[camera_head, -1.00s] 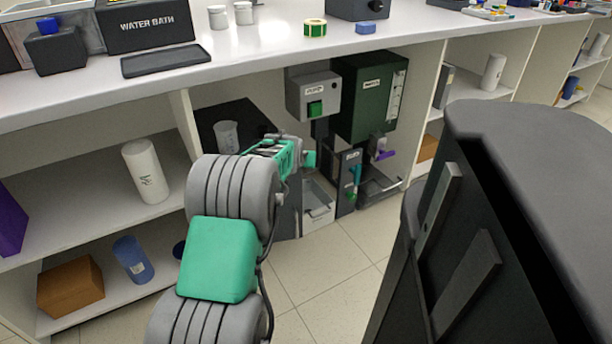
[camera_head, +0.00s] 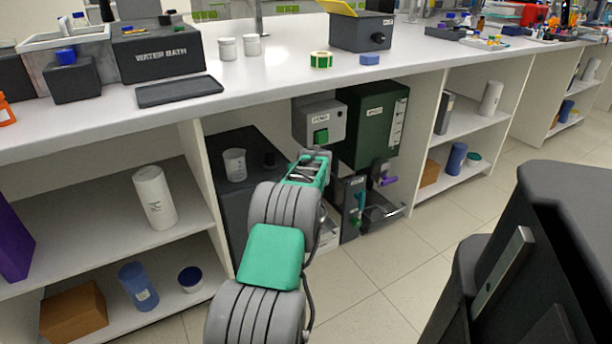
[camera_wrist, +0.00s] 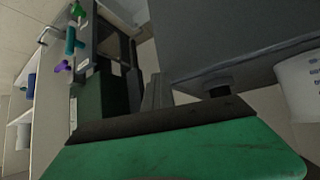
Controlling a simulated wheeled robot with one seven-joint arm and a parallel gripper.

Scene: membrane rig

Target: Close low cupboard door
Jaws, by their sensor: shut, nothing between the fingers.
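A low dark grey cupboard (camera_head: 236,205) stands under the bench, left of the pump equipment. Its black top carries a beaker (camera_head: 234,162) and a small dark knob-like item. My arm hides its right part, so I cannot tell how far its door stands open. My gripper (camera_head: 318,157) is at the cupboard's right side, in front of the equipment, its fingertips hardly visible. In the wrist view, my gripper's grey fingers (camera_wrist: 157,95) look shut and empty. A large dark grey panel (camera_wrist: 250,40) lies close beside them; I cannot tell whether it is the door.
A grey pump box (camera_head: 320,122) and a dark green unit (camera_head: 374,125) are right of the cupboard, close to my gripper. The white bench top (camera_head: 285,70) overhangs the bay. Open shelves (camera_head: 185,225) stand on the left. The tiled floor (camera_head: 400,270) in front is free.

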